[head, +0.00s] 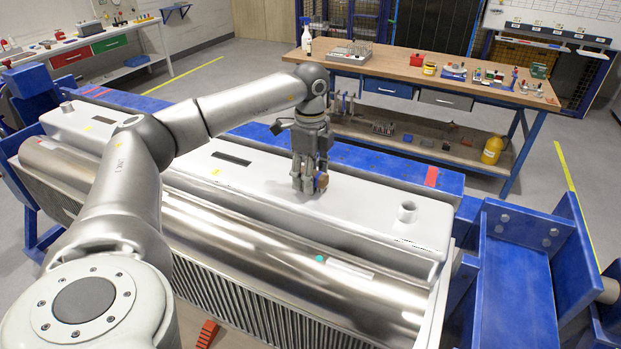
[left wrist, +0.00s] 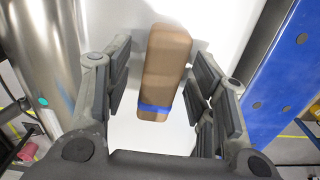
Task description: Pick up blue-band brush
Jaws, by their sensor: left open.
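The blue-band brush (left wrist: 164,68) has a brown wooden body with a blue band around its near end. In the left wrist view it lies between the two fingers of my open left gripper (left wrist: 160,90), with a gap on both sides. In the head view my left gripper (head: 309,184) points down at the white top of the jig-held unit, and a small brown and blue part of the brush (head: 322,181) shows beside the fingers. The rest of the brush is hidden there by the gripper. My right gripper is not in view.
The brush is over the white tank (head: 380,210) with a short pipe stub (head: 407,211) at its right. A shiny metal cylinder (head: 270,245) runs along the near side. Blue jig beams (head: 520,290) frame the unit. A wooden workbench (head: 400,68) with tools stands behind.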

